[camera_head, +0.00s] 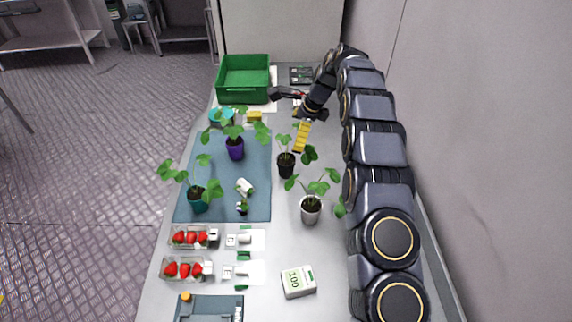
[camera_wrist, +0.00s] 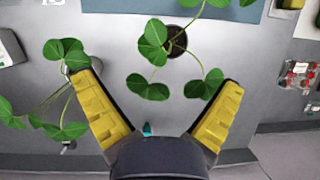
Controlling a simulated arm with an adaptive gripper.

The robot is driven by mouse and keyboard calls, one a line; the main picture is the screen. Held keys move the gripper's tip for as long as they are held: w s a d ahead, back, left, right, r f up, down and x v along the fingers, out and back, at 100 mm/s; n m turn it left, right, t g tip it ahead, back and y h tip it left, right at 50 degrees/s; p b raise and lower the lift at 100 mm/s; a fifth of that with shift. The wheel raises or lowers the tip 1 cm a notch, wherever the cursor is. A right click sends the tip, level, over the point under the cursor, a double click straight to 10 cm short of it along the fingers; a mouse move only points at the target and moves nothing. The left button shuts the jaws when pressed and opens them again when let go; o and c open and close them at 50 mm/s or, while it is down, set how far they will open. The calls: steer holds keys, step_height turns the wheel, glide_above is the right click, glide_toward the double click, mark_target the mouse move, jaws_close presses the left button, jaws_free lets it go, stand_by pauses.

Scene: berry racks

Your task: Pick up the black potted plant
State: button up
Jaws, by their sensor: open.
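The black potted plant (camera_head: 286,167) stands upright on the grey table just right of the blue mat, with green leaves above the pot. In the wrist view its dark pot (camera_wrist: 177,41) shows ahead of the fingers, partly covered by leaves. My gripper (camera_head: 301,148) is open and empty, right of and slightly behind the plant, close to its leaves. In the wrist view my gripper (camera_wrist: 157,82) has its yellow fingers spread wide, with a few leaves reaching between them. The pot lies beyond the fingertips, a little right of centre.
A white-potted plant (camera_head: 311,210) stands nearer; its leaves (camera_wrist: 68,130) reach my left finger in the wrist view. Purple (camera_head: 236,150) and teal (camera_head: 198,203) pots stand on the blue mat (camera_head: 259,190). A green crate (camera_head: 244,98) is at the back.

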mark_target(287, 159)
steer(key=w+f+m, duration=0.1)
steer(key=f, duration=0.1)
steer(key=w+f+m, duration=0.1)
steer(key=f, duration=0.1)
steer(key=w+f, duration=0.1)
steer(key=shift+f+m, duration=0.4)
steer(key=x, duration=0.8)
steer(key=shift+s+d, duration=0.1)
steer(key=shift+s, duration=0.2)
steer(key=shift+r, duration=0.1)
steer(key=c, duration=1.2)
